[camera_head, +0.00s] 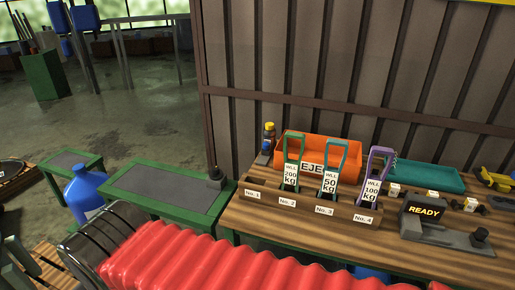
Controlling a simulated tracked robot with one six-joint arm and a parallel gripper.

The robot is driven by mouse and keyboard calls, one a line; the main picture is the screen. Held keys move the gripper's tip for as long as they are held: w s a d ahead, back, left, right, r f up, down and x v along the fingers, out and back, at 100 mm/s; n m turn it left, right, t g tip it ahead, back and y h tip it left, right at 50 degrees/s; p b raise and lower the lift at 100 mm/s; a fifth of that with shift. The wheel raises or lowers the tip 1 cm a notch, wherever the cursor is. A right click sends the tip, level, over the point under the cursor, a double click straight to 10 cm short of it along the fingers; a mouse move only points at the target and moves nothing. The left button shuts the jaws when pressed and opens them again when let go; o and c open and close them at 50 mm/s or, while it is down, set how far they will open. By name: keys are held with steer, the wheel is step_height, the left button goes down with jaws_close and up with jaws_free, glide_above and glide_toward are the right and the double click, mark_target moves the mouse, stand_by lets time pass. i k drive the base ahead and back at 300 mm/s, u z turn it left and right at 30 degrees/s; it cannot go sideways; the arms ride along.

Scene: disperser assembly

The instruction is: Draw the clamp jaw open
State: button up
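No part is clearly recognisable as the clamp jaw. A low grey fixture (450,238) with a dark block reading READY (424,212) and a black knob (481,234) sits on the wooden bench at the right; I cannot tell whether it is the clamp. A red ribbed sleeve (220,265), apparently my arm's, crosses the bottom and ends in black rings (92,245) at the left. Dark angular parts at the lower left edge may belong to my gripper, but its fingertips and opening cannot be made out.
A wooden rack (264,198) labelled No. 1 to No. 4 holds green (291,165), blue (331,170) and purple (374,175) handled tags. Behind are an orange EJECT bin (318,150) and a teal tray (430,177). A blue bottle (86,188) stands left by a green-edged table (165,190).

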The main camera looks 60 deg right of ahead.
mark_target(266, 150)
steer(key=z, duration=0.35)
steer(key=i, duration=0.95)
steer(key=z, duration=0.35)
